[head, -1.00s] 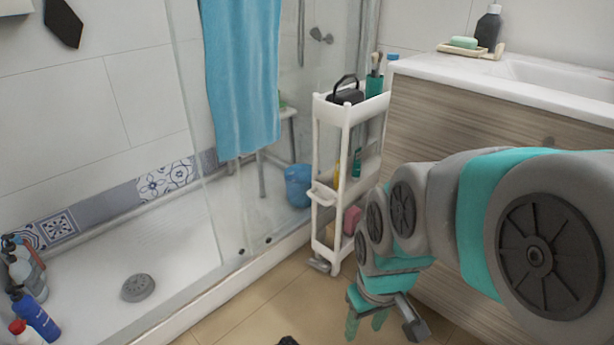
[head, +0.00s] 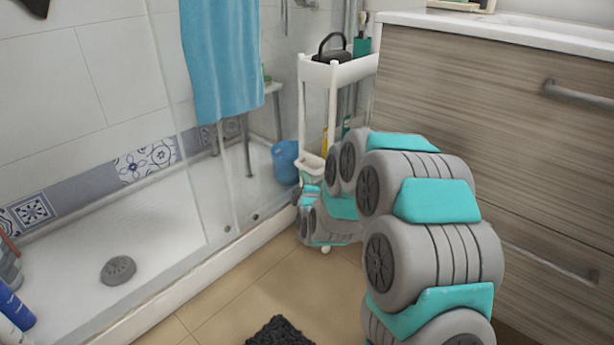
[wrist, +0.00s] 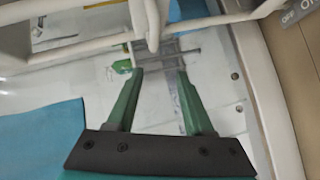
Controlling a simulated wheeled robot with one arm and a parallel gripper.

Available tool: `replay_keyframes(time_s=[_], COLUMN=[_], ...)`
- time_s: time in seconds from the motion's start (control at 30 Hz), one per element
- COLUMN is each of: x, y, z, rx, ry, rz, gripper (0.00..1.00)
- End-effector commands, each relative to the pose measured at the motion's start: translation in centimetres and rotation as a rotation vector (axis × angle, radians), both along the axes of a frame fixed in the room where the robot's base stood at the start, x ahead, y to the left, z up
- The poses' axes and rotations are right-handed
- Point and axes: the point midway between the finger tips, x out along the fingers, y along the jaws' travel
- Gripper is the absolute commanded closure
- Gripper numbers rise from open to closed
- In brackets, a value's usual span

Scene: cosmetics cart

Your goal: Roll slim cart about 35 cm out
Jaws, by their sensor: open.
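The slim white cart (head: 318,75) stands upright between the shower glass and the wood-grain vanity in the head view. Its top tray holds a black handled item (head: 331,47) and a green cup of brushes (head: 362,46). My arm hides much of its lower part. In the wrist view, white cart bars (wrist: 85,46) cross the top, and a rounded white piece (wrist: 152,22), seemingly the handle, reaches down just ahead of the fingertips. My gripper (wrist: 160,73) is open, with nothing visible between its green fingers. Contact with the cart cannot be told. In the head view its fingers are largely hidden.
The vanity (head: 470,90) with bar handles stands close on the right of my arm. The shower's raised edge (head: 200,275) runs along the left. A blue towel (head: 220,60) hangs on the glass. A dark mat (head: 279,332) lies on the otherwise clear tan floor.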

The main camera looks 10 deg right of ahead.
Motion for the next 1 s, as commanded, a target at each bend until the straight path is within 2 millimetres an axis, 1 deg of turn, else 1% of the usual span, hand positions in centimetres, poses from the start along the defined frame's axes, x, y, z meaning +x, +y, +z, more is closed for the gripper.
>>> replay_keyframes(time_s=[0.03,0.1,0.2,0.3,0.4,0.57,0.67,0.77,1.0], x=[0.7,1.6,2.4,2.7,2.7,3.0,3.6,4.4,7.4], y=[-0.3,-0.8,-1.4,-1.9,-2.2,-2.4,-2.4,-2.5,-2.7], z=[-1.7,-2.1,-2.6,-3.0,-2.9,-2.7,-2.6,-2.5,-2.3], rx=[-0.054,-0.137,-0.243,-0.32,-0.365,-0.384,-0.382,-0.382,-0.381], ry=[-0.047,-0.128,-0.225,-0.286,-0.326,-0.342,-0.343,-0.342,-0.34], rz=[-0.006,-0.019,-0.045,-0.069,-0.086,-0.093,-0.093,-0.093,-0.093], gripper=[0.48,0.48,0.48,0.48,0.48,0.48,0.48,0.48,0.48])
